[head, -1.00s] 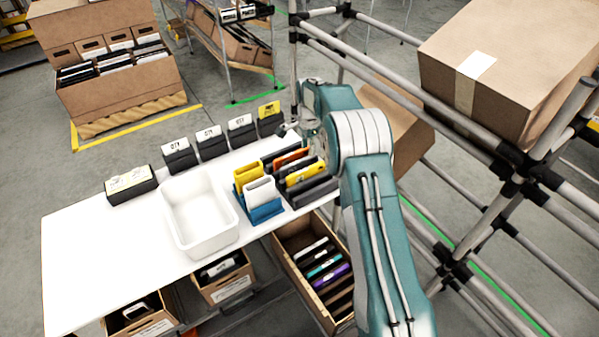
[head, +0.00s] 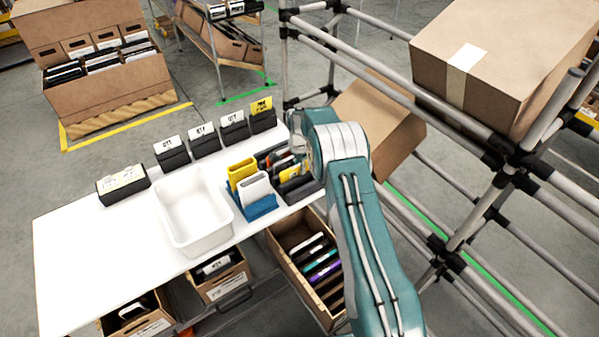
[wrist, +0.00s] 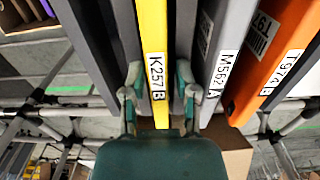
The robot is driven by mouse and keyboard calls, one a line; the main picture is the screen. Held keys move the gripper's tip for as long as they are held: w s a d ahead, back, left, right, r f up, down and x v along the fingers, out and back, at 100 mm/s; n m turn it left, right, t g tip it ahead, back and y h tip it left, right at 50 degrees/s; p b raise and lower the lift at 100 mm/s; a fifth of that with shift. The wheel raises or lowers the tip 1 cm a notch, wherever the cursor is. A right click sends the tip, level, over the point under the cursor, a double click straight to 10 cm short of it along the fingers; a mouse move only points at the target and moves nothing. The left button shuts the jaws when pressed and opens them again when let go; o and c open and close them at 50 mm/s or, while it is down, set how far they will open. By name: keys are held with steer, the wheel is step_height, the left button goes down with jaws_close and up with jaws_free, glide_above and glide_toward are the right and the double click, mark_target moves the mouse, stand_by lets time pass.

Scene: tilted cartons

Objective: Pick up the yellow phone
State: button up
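The yellow phone (wrist: 154,45), labelled K257B, stands on edge in a row of phones in the wrist view. It also shows in the head view (head: 290,173), in the dark rack beside my arm. My gripper (wrist: 160,78) is open, with one finger on each side of the yellow phone's near end. The left finger is close to the yellow side; a gap shows between the yellow phone and the right finger. Whether either finger touches it, I cannot tell. In the head view my arm partly hides the rack and the fingers.
Grey phones and an orange phone (wrist: 262,55) stand close beside the yellow one. A blue holder (head: 262,207) with yellow and white items and a white bin (head: 194,212) are on the white table (head: 75,250). Pipe shelving (head: 470,215) is at right.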

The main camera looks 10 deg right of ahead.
steer(key=shift+a+r, duration=0.1)
steer(key=shift+a, duration=0.05)
steer(key=shift+c, duration=0.6)
jaws_close()
steer(key=shift+d, duration=0.25)
